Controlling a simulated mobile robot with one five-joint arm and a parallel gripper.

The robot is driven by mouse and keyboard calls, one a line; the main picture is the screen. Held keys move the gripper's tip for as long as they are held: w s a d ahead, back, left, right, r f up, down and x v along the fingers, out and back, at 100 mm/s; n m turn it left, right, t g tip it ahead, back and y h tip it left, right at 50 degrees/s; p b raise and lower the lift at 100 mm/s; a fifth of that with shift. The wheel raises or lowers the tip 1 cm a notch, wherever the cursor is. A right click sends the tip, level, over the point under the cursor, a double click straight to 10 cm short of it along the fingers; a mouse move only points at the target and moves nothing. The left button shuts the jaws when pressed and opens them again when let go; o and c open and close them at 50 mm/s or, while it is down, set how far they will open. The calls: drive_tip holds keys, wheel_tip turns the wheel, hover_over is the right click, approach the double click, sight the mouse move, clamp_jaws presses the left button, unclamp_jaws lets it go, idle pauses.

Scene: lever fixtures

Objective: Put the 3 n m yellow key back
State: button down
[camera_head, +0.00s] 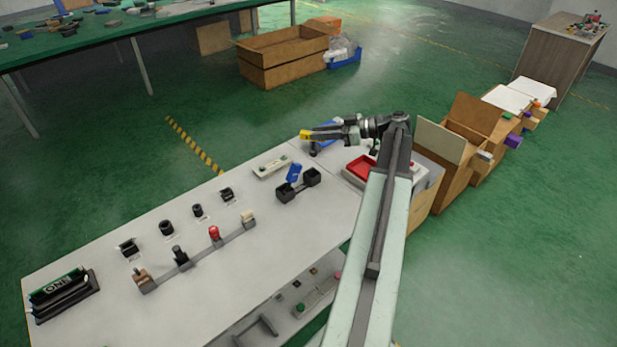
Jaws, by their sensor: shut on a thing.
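The yellow key (305,135) shows as a small yellow piece at the far tip of my gripper (318,134). My gripper is shut on it and points left, over the far right part of the white bench. The key's shaft and any marking on it are too small to tell. A blue piece (327,130) with a dark end shows right by my gripper; I cannot tell whether they touch. A second blue piece (294,172) stands tilted at a black two-part fixture (298,188), to the left of and nearer than my gripper.
The white bench (130,300) carries a row of levers, including a red-topped one (214,232), and several black sockets. A red tray (360,168) lies right of my gripper, beside my arm. Open cardboard boxes (472,115) stand beyond.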

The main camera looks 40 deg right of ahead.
drive_tip(key=shift+a+f+m+t+h+b, duration=0.45)
drive_tip(key=shift+f+m+h+b, duration=0.15)
drive_tip(key=shift+f+h+b, duration=0.15)
drive_tip(key=shift+a+f+m+t+h+b, duration=0.1)
drive_tip(key=shift+f+m+t+h+b, duration=0.25)
drive_tip(key=shift+m+h, duration=0.4)
drive_tip(key=shift+w, duration=0.1)
drive_tip(key=shift+d+f, duration=0.2)
wheel_tip(320, 180, down, 10)
drive_tip(key=b, duration=1)
drive_tip(key=shift+r, duration=0.3)
drive_tip(key=shift+f, duration=0.15)
